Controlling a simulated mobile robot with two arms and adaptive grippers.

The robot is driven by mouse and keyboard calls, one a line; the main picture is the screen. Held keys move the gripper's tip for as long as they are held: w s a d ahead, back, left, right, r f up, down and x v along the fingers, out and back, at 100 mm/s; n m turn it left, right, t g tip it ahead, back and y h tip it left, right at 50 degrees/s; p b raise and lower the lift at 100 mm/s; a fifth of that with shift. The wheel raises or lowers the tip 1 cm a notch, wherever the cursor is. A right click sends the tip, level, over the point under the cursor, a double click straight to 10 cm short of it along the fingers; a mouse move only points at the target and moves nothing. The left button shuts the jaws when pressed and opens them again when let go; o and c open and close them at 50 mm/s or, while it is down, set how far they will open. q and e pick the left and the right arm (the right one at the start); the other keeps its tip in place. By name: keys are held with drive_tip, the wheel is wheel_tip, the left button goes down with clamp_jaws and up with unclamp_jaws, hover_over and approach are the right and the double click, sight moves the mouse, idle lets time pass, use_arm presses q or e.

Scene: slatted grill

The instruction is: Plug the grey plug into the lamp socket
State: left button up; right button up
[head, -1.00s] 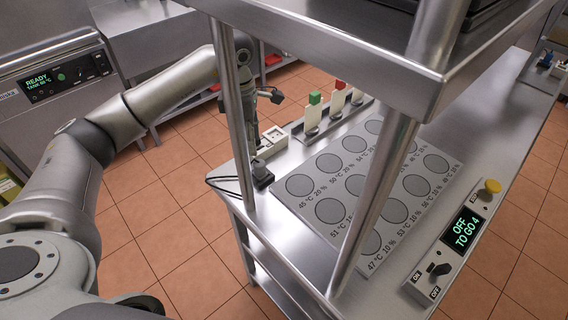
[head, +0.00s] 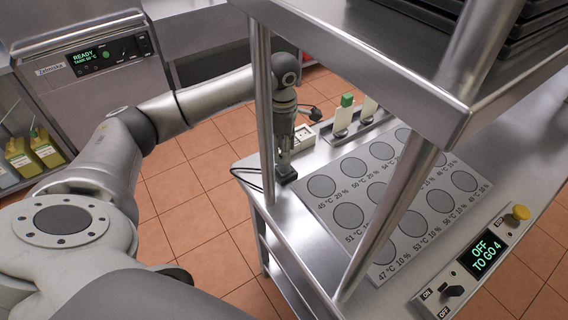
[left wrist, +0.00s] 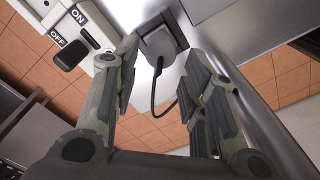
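The grey plug (head: 286,175) stands at the near left corner of the steel counter, with a dark cable looping off the left edge. It also shows in the left wrist view (left wrist: 160,42), with its cable hanging down. My left gripper (head: 284,164) points down right above it. In the left wrist view the fingers (left wrist: 163,62) are spread, one on each side of the plug, with gaps showing. I cannot tell whether the fingertips touch it. My right gripper is out of view.
A steel post (head: 263,100) stands close beside my left gripper, and another post (head: 390,215) rises farther right under an overhead shelf (head: 370,60). A grey mat with circles (head: 330,208) covers the counter. A control panel (head: 470,262) sits at the right.

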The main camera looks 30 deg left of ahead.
sight(284, 166)
use_arm(q)
drive_tip(key=shift+f, duration=0.2)
drive_tip(key=shift+f, duration=0.1)
drive_tip(key=f+p, duration=0.2)
drive_tip(key=f, duration=0.2)
drive_tip(key=shift+d+f+p, duration=0.1)
drive_tip(key=shift+d+p, duration=0.1)
drive_tip(key=shift+p, duration=0.2)
drive_tip(key=shift+f, duration=0.4)
drive_tip(key=c, duration=0.8)
drive_tip(key=shift+o, duration=0.2)
